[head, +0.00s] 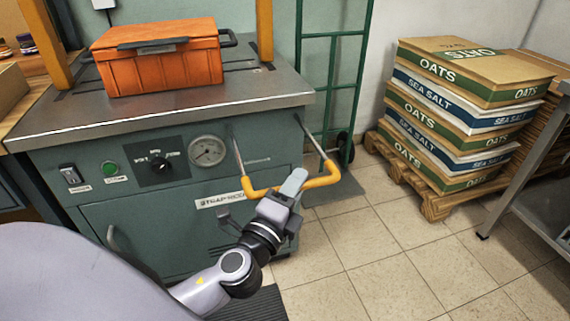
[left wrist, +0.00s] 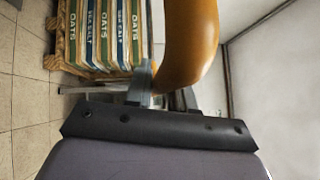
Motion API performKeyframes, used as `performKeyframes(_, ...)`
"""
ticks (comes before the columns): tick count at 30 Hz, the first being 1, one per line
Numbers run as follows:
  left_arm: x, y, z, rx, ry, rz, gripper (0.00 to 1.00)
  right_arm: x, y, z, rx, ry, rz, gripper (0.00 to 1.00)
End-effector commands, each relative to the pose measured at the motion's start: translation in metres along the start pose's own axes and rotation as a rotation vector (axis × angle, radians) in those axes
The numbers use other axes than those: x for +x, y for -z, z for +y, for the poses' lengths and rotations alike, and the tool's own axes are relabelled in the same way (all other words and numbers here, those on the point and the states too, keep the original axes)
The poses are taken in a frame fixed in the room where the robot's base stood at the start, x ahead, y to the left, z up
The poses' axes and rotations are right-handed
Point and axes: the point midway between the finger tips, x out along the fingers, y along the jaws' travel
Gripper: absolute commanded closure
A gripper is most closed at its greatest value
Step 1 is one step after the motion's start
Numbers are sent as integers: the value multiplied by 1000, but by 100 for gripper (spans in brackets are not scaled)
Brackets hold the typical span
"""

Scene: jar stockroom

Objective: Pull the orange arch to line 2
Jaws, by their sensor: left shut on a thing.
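Two orange-yellow posts of an arch, the left one (head: 46,45) and the right one (head: 264,30), stand on the strapping machine's metal top (head: 200,97); the arch's upper part is out of view. A U-shaped orange handle (head: 322,181) sits on two metal rods in front of the machine. My left gripper (head: 287,189) is shut on this handle near its middle. In the left wrist view a large orange bar (left wrist: 190,45) rises beside a grey finger. Dark marks show on the top, but I cannot read which is line 2. My right gripper is not in view.
An orange crate (head: 160,70) stands on the top between the posts. Behind is a green hand truck (head: 335,75). Sacks (head: 465,75) are stacked on a pallet (head: 430,200) at the right, near a metal table (head: 535,165). The tiled floor (head: 375,250) before them is clear.

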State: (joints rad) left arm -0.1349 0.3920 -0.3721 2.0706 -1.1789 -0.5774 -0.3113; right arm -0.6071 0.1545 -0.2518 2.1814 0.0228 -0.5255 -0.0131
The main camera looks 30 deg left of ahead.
Motion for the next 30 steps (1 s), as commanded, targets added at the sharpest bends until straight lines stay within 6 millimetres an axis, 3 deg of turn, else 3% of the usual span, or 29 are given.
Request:
performKeyframes(3, -18, 18, -3, -6, -3, 1, 100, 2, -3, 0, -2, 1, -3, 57)
performKeyframes(9, -33, 33, -8, -2, -1, 0, 100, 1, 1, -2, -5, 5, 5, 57)
performKeyframes(23, -39, 40, -10, -2, -1, 7, 100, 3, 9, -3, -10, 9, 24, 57)
performKeyframes(24, -39, 41, -10, -2, -2, 8, 73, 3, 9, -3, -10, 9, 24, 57)
performKeyframes(26, -39, 40, -10, -2, -2, 7, 56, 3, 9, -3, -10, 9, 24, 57)
performKeyframes(30, -38, 39, -10, -1, -1, 5, 56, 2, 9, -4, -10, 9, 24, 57)
